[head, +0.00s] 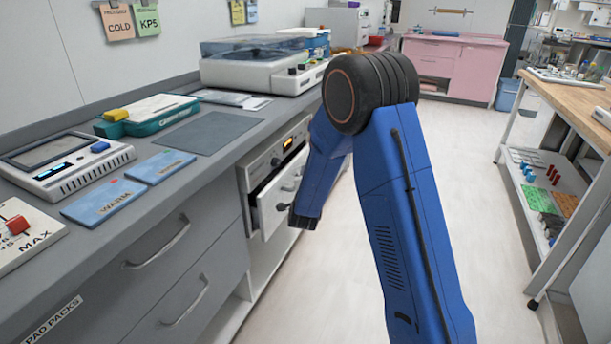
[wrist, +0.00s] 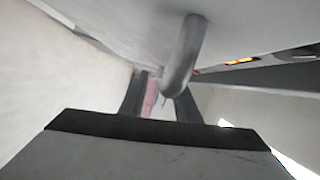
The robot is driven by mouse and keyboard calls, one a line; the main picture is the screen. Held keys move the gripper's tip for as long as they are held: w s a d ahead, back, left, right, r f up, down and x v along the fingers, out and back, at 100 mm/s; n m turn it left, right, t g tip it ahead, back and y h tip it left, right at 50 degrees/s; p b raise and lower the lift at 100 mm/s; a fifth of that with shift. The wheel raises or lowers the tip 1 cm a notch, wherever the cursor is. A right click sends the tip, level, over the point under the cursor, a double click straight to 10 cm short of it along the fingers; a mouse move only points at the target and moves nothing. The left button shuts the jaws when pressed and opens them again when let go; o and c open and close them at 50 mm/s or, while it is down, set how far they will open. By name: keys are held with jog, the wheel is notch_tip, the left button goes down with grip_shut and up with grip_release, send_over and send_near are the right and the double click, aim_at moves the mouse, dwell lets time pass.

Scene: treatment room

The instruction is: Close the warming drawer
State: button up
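The warming drawer (head: 278,205) is built into the counter front below a panel with a lit orange display (head: 287,143). It stands partly pulled out, with a dark gap above its pale front. My gripper (head: 290,212) is low, close to the drawer front in the head view, and its fingers are mostly hidden there. The orange display (wrist: 240,61) is at the right.
The grey counter (head: 185,165) above holds several devices and blue pads. Closed grey drawers (head: 165,255) with bar handles lie to the left. The floor (head: 480,200) is open to the right, up to a wooden-topped bench (head: 575,98). A pink cabinet (head: 460,65) stands at the back.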

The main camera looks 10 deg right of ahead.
aim_at(294, 173)
jog(key=shift+w+d, duration=0.2)
jog(key=shift+w, duration=0.5)
jog(key=shift+c, duration=0.2)
grip_shut()
jog(key=shift+w+a, duration=0.65)
jog(key=shift+a, duration=0.25)
jog(key=shift+w+a, duration=0.65)
jog(key=shift+a, duration=0.2)
jog(key=shift+o, duration=0.2)
grip_release()
jog(key=shift+a, duration=0.15)
